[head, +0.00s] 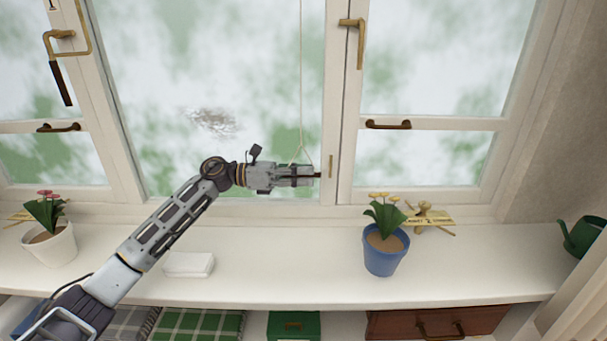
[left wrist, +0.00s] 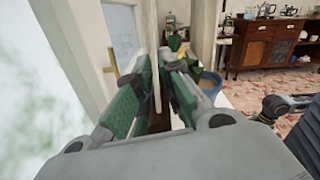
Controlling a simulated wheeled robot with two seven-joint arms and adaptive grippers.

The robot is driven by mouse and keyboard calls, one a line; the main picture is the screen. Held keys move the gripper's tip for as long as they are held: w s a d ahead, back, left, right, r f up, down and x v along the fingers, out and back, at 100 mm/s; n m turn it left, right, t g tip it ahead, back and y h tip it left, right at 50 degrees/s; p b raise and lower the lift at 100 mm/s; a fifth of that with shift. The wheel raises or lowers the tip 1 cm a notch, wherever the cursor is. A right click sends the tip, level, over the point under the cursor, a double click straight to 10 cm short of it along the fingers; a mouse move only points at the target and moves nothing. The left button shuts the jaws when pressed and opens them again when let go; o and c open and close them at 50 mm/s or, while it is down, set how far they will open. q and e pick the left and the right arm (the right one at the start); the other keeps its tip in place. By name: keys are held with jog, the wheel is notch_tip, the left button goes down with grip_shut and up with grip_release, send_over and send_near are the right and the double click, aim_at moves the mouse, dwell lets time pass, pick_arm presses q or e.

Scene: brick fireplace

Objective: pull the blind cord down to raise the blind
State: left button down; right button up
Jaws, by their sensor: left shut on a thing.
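The pale blind cord (head: 301,80) hangs straight down in front of the window in the head view. Low down it splits into a small triangle of string above a dark pull bar (head: 318,175). My left gripper (head: 300,176) is shut on this pull bar, just in front of the window frame and above the sill. Its fingers hide most of the bar. In the left wrist view my left gripper (left wrist: 163,95) shows its green finger pads, with a dark brown piece low between them. The blind itself does not show. My right gripper is not in view.
On the white sill (head: 300,265) stand a blue flowerpot (head: 382,262), a white flowerpot (head: 53,245) and a white block (head: 189,264). A brass window handle (head: 358,40) juts out near the cord.

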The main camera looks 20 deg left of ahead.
pick_arm(q)
jog(key=shift+f, duration=0.35)
jog(key=c, duration=1.6)
grip_release()
jog(key=shift+a, duration=0.15)
jog(key=shift+o, duration=0.7)
jog(key=shift+a, duration=0.15)
jog(key=v, duration=1.1)
jog(key=shift+a+r, duration=0.2)
jog(key=shift+r, duration=0.05)
jog(key=shift+s, duration=0.2)
